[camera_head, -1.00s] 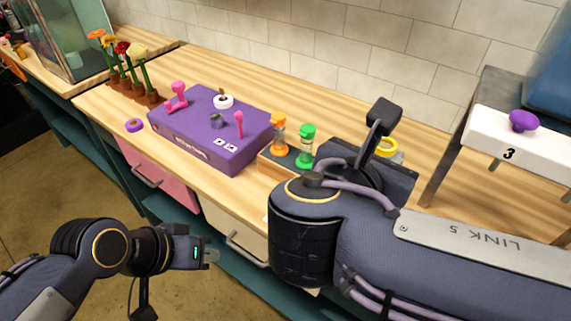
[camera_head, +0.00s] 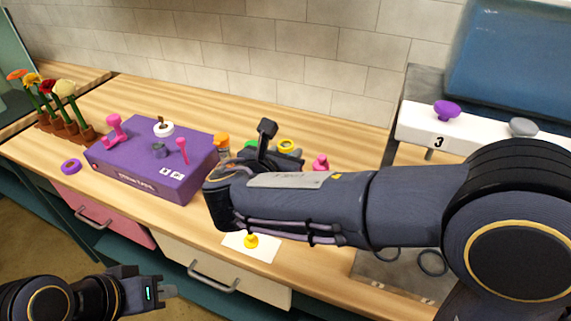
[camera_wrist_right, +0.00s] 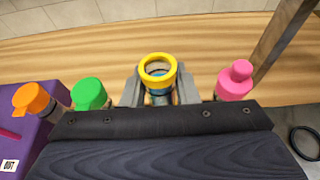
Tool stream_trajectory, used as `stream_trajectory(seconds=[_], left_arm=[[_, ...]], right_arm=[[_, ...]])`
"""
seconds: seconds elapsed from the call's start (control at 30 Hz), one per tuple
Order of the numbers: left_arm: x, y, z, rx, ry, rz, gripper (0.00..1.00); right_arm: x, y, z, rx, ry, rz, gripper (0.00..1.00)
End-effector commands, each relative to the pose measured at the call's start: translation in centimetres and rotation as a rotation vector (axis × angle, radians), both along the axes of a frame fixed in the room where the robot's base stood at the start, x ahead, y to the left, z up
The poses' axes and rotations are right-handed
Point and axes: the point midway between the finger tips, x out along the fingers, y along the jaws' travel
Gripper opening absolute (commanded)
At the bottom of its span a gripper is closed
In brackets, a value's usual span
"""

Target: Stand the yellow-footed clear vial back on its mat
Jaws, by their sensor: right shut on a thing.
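The clear vial with a yellow ring (camera_wrist_right: 158,68) is between the fingers of my right gripper (camera_wrist_right: 159,92), which is shut on it. The ring faces up, with a bluish body below; its lower end is hidden. In the head view the yellow ring (camera_head: 286,144) shows behind my right wrist, whose fingers are mostly hidden. A white mat (camera_head: 266,251) lies at the counter's front edge, with a small yellow piece (camera_head: 251,241) on it, partly under my right arm. My left gripper (camera_head: 167,291) is low in front of the drawers, away from the counter; its opening is unclear.
Orange (camera_wrist_right: 33,99), green (camera_wrist_right: 88,93) and pink (camera_wrist_right: 235,81) capped vials stand close on both sides of the held one. A purple box (camera_head: 155,167) is to the left. A white-fronted shelf marked 3 (camera_head: 470,140) is to the right.

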Motion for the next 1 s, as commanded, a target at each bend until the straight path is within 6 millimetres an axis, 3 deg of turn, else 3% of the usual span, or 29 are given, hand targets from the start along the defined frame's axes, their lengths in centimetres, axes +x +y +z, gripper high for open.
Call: stream_trajectory(seconds=[0.2,0.6,0.63,0.7,0.8,1.0], left_arm=[[0.0,0.0,-0.4,0.000,0.000,0.000,0.00],[0.0,0.0,-0.6,0.000,0.000,0.000,0.00],[0.0,0.0,-0.6,0.000,0.000,0.000,0.00],[0.0,0.0,-0.5,0.000,0.000,0.000,0.00],[0.0,0.0,-0.5,0.000,0.000,0.000,0.00],[0.0,0.0,-0.5,0.000,0.000,0.000,0.00]], right_arm=[[0.1,0.1,-2.9,-0.002,0.000,0.001,0.00],[0.1,0.0,-3.5,0.000,-0.001,0.000,0.00],[0.1,0.0,-3.6,-0.001,0.001,-0.001,0.28],[0.1,0.0,-3.5,0.000,0.001,-0.001,0.38],[0.1,0.0,-3.5,0.000,0.001,-0.001,0.49],[0.1,0.0,-3.5,0.000,0.001,-0.001,0.49]])
